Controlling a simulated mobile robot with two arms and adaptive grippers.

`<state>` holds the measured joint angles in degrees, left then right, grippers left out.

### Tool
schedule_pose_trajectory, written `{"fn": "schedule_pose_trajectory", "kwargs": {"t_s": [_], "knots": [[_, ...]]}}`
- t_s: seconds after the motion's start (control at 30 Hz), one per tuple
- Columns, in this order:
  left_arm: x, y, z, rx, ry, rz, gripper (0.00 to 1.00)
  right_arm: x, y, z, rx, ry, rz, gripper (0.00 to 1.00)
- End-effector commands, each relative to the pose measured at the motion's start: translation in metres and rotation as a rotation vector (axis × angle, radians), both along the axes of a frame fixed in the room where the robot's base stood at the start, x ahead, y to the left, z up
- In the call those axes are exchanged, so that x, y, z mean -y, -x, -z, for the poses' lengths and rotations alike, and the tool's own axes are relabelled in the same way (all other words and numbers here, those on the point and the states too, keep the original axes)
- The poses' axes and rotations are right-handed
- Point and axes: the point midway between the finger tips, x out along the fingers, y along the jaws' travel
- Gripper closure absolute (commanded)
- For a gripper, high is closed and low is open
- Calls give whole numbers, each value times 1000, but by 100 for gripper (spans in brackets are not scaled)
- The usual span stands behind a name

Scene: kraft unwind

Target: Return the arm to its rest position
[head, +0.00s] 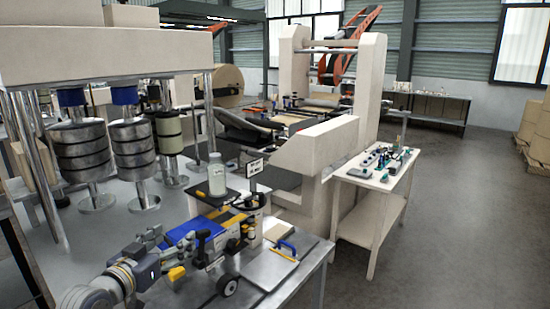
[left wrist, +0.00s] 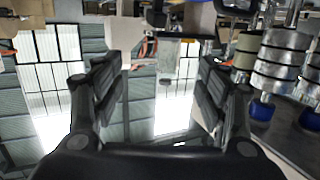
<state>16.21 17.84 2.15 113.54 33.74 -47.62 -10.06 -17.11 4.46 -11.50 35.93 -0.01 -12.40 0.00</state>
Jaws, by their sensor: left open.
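My left arm (head: 100,291) comes in at the lower left of the head view, over the near bench. That view is upside down. A pale, see-through jar (left wrist: 178,62) shows beyond the fingers, apart from them. In the head view the jar (head: 217,175) stands upright on a dark plate (head: 226,198). My right gripper is not in view.
Dark roller stacks (head: 82,152) stand behind on the bench (head: 190,298). A clipboard with a yellow-handled tool (head: 285,250) lies to the right. A side table (head: 358,178) holds small tools. The floor (head: 450,230) on the right is clear.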

Motion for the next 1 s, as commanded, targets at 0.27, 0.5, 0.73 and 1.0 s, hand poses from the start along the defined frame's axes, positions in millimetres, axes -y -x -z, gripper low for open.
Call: {"fn": "schedule_pose_trajectory", "kwargs": {"t_s": [0.27, 0.5, 0.73, 1.0], "knots": [[21, 46, 83, -197, -61, 9, 33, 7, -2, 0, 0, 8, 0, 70], [41, 146, 190, -514, -146, -2, 33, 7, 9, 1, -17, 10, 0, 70], [44, 257, 254, -805, -214, -46, 33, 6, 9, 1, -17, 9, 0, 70], [40, 351, 279, -1032, -258, -101, 33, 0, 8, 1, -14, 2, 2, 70]]}}
